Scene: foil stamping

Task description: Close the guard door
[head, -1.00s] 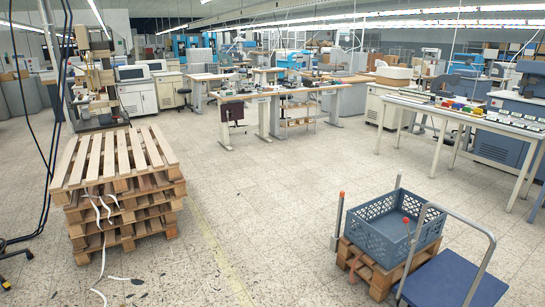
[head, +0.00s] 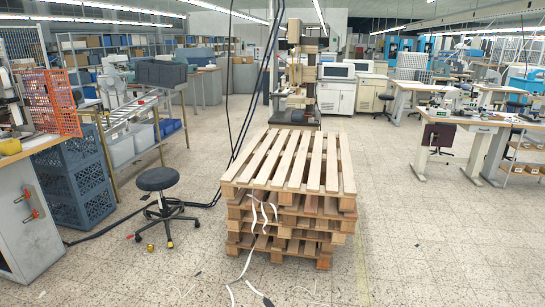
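An orange mesh panel (head: 50,103), which looks like the guard door, stands upright at the far left of the head view. It is beside a machine (head: 8,110) on a grey cabinet (head: 28,215) that is cut off by the left edge. The panel appears to stand out at an angle from the machine; I cannot clearly see its hinge or latch. Neither of my grippers is in view.
A pallet stack (head: 290,165) with loose white straps stands in the middle. A black stool (head: 158,180) and floor cables lie between it and the cabinet. Blue-grey crates (head: 78,185) are stacked behind the cabinet. A conveyor (head: 140,108) runs behind. The floor at right is open.

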